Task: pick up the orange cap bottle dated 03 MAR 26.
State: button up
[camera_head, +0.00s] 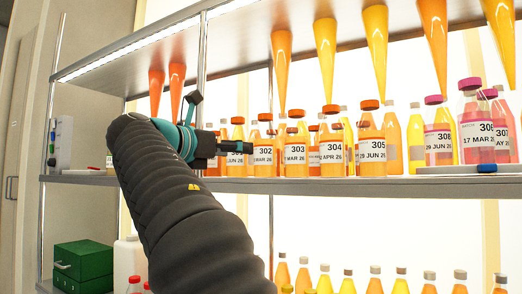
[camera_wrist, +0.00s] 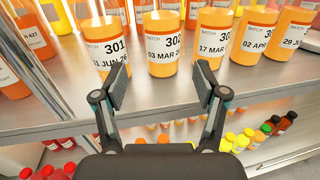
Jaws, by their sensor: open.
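The bottle labelled batch 302, 03 MAR 26 (camera_wrist: 163,47) stands upright on the shelf in the wrist view, its top cut off by the picture edge. In the head view it (camera_head: 263,157) has an orange cap and orange juice. My gripper (camera_wrist: 160,84) is open and empty in front of the shelf edge, its fingers spread to the left and right of the line to bottle 302. In the head view my gripper (camera_head: 236,147) is side-on and partly covers bottle 301 beside it. I cannot tell whether a finger touches any bottle.
Bottle 301 (camera_wrist: 107,48) stands close on the left, bottle 303 (camera_wrist: 212,35) on the right, and 304 (camera_wrist: 254,35) beyond it. More bottles stand behind. The metal shelf (camera_wrist: 60,98) is bare in front of the row. Cone-shaped vessels (camera_head: 325,45) hang above. Several bottles fill a lower shelf.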

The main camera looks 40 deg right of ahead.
aim_at(258, 151)
jog(key=x, duration=1.1)
jog(key=shift+d, duration=0.3)
jog(key=c, duration=1.2)
jog(key=shift+o, duration=0.2)
jog(key=shift+s+a, duration=0.1)
